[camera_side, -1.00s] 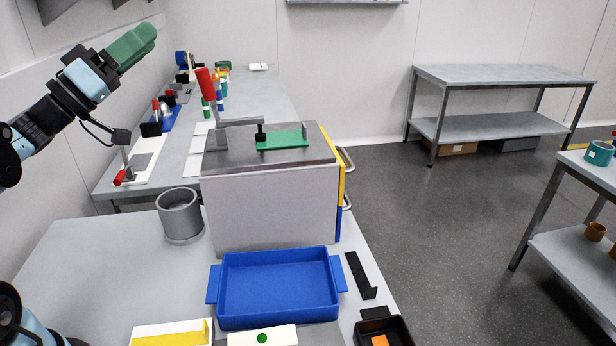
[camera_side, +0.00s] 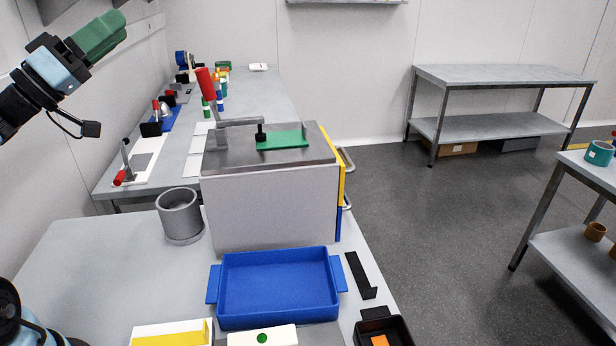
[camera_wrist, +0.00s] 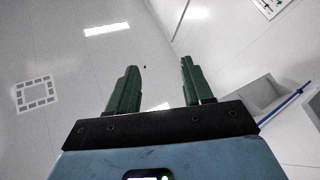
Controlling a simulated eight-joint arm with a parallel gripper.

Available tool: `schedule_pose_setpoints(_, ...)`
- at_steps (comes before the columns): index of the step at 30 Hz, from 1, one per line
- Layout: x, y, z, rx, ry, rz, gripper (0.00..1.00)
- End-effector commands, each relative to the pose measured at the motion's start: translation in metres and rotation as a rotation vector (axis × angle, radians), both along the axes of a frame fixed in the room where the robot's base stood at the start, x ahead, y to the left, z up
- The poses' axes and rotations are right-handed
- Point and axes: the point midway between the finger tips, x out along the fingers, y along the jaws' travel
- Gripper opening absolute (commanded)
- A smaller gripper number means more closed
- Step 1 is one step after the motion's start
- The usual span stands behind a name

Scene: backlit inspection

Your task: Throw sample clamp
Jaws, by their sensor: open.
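The clamp has a red handle (camera_side: 205,83) standing up, leaning slightly left, and a grey bar (camera_side: 238,122) that runs level to the right. Its black tip (camera_side: 261,135) is at the left part of a green plate (camera_side: 283,140); I cannot tell whether it presses on it. Both are on the metal top of a grey box (camera_side: 265,205). My gripper (camera_side: 119,20) is up at the left, well away from the clamp. In the wrist view its green fingers (camera_wrist: 157,68) are apart with nothing between them, facing wall and ceiling.
A blue tray (camera_side: 278,290) stands in front of the box, a grey cup (camera_side: 180,213) to its left. A black bracket (camera_side: 361,276) and a black bin (camera_side: 384,330) are at the right. Another clamp with a red handle (camera_side: 122,176) is on the back bench.

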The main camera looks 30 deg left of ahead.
Motion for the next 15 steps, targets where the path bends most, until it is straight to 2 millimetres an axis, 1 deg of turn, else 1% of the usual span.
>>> schedule_pose_setpoints(5, 0.000, 0.000, 0.000, 0.003, 0.001, -0.001, 0.51)
schedule_pose_setpoints(8, 0.005, 0.000, -0.003, 0.037, 0.015, -0.011, 0.51)
schedule_pose_setpoints(11, 0.014, -0.001, -0.012, 0.127, 0.055, -0.045, 0.51)
schedule_pose_setpoints(14, 0.026, -0.001, -0.030, 0.248, 0.113, -0.096, 0.51)
schedule_pose_setpoints(15, 0.030, 0.000, -0.038, 0.297, 0.138, -0.119, 0.51)
